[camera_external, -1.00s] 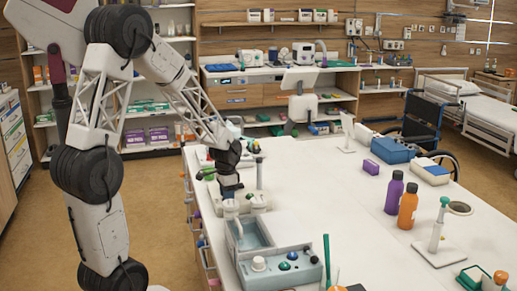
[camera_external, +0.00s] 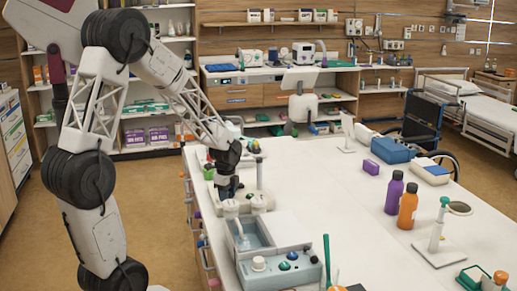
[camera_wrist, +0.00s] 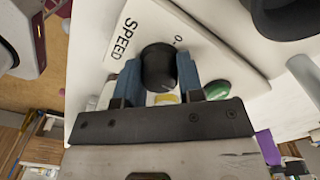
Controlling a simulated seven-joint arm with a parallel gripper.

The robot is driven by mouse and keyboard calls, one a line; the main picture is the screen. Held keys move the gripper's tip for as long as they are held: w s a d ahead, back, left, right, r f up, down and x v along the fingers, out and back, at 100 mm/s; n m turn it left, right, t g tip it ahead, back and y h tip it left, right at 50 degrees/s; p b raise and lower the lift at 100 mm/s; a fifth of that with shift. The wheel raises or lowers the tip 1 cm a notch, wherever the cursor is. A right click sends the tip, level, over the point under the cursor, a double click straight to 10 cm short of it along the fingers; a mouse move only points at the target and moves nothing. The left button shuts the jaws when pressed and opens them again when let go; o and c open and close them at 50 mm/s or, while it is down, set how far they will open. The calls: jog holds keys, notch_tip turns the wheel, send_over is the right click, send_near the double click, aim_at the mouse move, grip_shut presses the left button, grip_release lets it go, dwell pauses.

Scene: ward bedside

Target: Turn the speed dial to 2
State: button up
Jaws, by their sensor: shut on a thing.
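The speed dial (camera_wrist: 158,65) is a round black knob on a white panel (camera_wrist: 205,38) in the wrist view. The word SPEED is printed to its left and a 0 with a small mark above it to the right. My gripper (camera_wrist: 159,85) has its two blue fingers shut on the knob, one on each side. A pointer on the dial cannot be made out, so its setting is unclear. In the external view my gripper (camera_external: 226,188) is low at the table's far left part, and it and the arm hide the dial.
A green button (camera_wrist: 217,90) and a yellow part (camera_wrist: 166,99) lie close to the fingers. A blue-grey basin unit (camera_external: 252,240) stands just nearer on the white table (camera_external: 335,215). Purple (camera_external: 394,193) and orange (camera_external: 408,206) bottles stand farther right. The table middle is clear.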

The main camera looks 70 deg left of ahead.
jog(key=shift+m, duration=1.2)
jog(key=o, duration=0.9)
jog(key=shift+r, duration=0.1)
jog(key=shift+r, duration=3.85)
